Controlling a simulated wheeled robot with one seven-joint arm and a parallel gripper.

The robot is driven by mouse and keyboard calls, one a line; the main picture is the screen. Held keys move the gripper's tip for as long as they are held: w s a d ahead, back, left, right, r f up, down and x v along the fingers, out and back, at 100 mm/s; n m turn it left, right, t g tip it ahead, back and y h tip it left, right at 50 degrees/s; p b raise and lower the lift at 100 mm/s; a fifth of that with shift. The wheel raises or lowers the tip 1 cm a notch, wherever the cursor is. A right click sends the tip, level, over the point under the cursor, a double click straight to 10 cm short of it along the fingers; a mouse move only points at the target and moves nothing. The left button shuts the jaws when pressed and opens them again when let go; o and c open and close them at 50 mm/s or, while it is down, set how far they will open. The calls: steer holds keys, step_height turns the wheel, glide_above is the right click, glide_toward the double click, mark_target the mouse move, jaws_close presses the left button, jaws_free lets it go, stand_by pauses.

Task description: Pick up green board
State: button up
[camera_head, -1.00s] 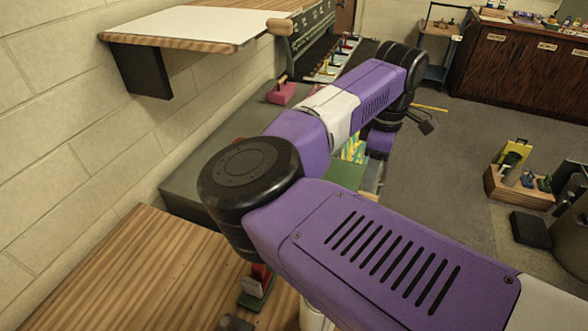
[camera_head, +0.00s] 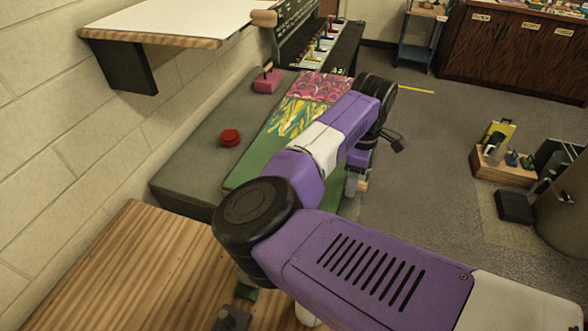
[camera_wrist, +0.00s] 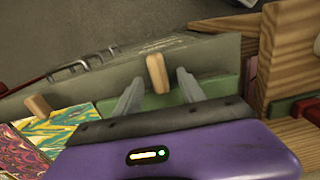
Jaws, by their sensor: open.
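The green board (camera_head: 262,155) lies on a grey bench top (camera_head: 185,170) in the head view, partly hidden by my arm. Marbled sheets (camera_head: 320,88), one pink-purple and one yellow-green, lie over its far part. My gripper (camera_wrist: 159,76) is open in the wrist view. A small upright wooden block (camera_wrist: 157,73) shows between its two fingers, and another wooden block (camera_wrist: 38,106) stands further left. Green surface (camera_wrist: 225,84) shows around and beside the fingers. I cannot tell whether the fingers touch anything. In the head view, my gripper is mostly hidden beside the board's right edge.
A red round object (camera_head: 230,137) and a pink block with a handle (camera_head: 266,80) sit on the bench left of the board. A white-topped shelf (camera_head: 180,20) overhangs from the wall. A wooden table (camera_head: 130,270) is nearer. Open floor (camera_head: 430,140) lies to the right.

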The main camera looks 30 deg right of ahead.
jaws_close()
steer(key=shift+r, duration=0.1)
